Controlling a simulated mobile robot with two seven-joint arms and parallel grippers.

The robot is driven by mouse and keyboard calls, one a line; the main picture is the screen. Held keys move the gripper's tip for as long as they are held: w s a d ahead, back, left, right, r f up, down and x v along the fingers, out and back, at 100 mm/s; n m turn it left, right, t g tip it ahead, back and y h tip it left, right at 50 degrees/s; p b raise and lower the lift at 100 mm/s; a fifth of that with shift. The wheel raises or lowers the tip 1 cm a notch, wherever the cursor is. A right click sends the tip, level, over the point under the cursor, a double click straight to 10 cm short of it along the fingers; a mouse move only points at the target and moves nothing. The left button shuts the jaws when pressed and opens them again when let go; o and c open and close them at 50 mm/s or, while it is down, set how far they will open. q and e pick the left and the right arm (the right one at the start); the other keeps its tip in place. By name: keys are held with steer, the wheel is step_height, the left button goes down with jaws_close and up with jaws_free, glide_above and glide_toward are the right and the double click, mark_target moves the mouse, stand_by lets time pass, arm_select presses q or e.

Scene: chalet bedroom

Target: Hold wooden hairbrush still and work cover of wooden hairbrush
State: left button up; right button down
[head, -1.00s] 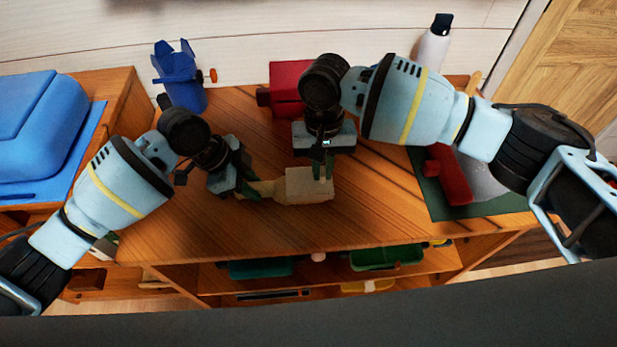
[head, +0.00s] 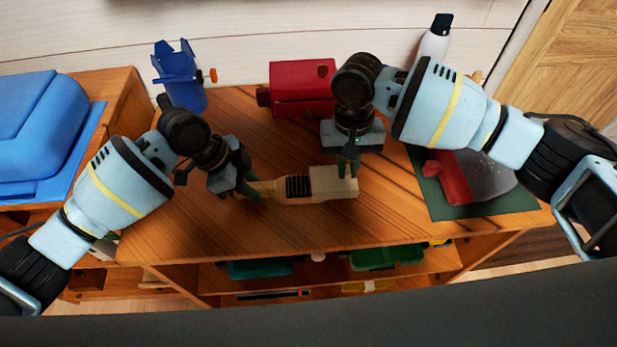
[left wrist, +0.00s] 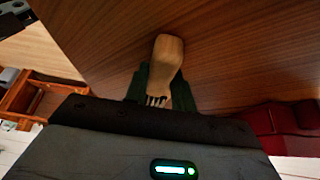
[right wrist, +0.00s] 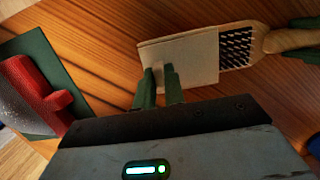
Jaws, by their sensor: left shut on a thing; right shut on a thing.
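The wooden hairbrush lies along the middle of the wooden tabletop, its dark bristles (head: 298,187) bare beside the cover. My left gripper (head: 252,187) is shut on the handle at the left; the handle (left wrist: 168,56) also shows between its green fingers in the left wrist view. The pale cover (head: 328,184) sits at the right end of the brush, over part of the head. My right gripper (head: 348,168) is shut on the cover. In the right wrist view the cover (right wrist: 195,56) is at the fingers, with bristles (right wrist: 236,48) exposed at its right.
A red box (head: 300,82) stands behind the brush. A red-handled object (head: 452,178) lies on a green mat (head: 490,208) at the right. A blue holder (head: 180,80) and a white bottle (head: 433,46) stand at the back. The tabletop in front is clear.

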steer(key=shift+d, duration=2.05)
steer(key=c, duration=1.9)
jaws_free()
steer(key=shift+d, duration=0.15)
steer(key=shift+c, duration=0.2)
steer(key=o, duration=0.5)
steer(key=shift+w+r, duration=0.25)
steer(key=shift+r, duration=1.25)
steer(key=shift+w+r, duration=0.2)
steer(key=shift+r, duration=1.25)
arm_select(q)
steer(key=o, duration=1)
